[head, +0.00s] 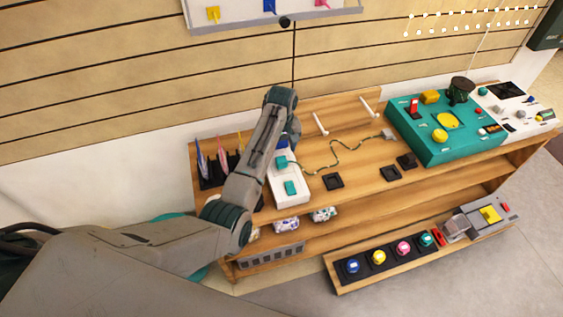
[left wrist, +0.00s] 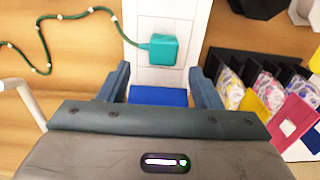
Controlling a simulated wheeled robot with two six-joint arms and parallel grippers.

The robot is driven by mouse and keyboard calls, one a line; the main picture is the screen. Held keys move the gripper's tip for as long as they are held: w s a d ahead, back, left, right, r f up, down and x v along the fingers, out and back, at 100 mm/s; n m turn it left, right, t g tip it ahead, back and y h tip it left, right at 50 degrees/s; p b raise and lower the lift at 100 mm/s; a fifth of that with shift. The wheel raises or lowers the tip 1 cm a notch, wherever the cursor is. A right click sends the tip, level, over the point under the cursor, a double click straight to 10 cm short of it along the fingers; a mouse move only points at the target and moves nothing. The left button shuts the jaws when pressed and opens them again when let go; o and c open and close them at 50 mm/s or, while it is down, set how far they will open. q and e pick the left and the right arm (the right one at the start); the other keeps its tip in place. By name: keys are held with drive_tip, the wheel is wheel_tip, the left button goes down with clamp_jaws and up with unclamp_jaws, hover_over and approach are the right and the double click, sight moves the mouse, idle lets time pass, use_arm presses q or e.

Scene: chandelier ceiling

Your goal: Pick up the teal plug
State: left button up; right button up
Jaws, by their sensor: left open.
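The teal plug (left wrist: 163,48) sits on a white strip (left wrist: 147,73) in the left wrist view, with a green cord leaving its left side. In the head view, a teal block (head: 282,162) is on the upper part of the same strip and a second one (head: 290,187) sits lower down. My left gripper (left wrist: 160,82) is open and empty, its fingers either side of the strip, just short of the plug. In the head view, my left gripper (head: 289,138) is by the strip's far end, partly hidden by its arm. My right gripper is not in view.
A blue patch (left wrist: 158,96) shows between the fingers. A black organizer (head: 208,176) with colourful items stands left of the strip. The patterned cord (head: 340,155) winds right across the wooden shelf. A teal console (head: 440,148) stands further right.

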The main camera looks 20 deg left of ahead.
sight(280, 159)
use_arm(q)
drive_tip(key=f, duration=0.3)
drive_tip(key=f+p, duration=0.1)
drive_tip(key=f, duration=0.1)
drive_tip(key=shift+s+a, duration=0.1)
drive_tip(key=shift+s, duration=0.15)
drive_tip(key=shift+s+f, duration=0.1)
drive_tip(key=shift+s+f, duration=0.1)
drive_tip(key=c, duration=1)
drive_tip(key=shift+o, duration=0.2)
drive_tip(key=shift+o, duration=0.2)
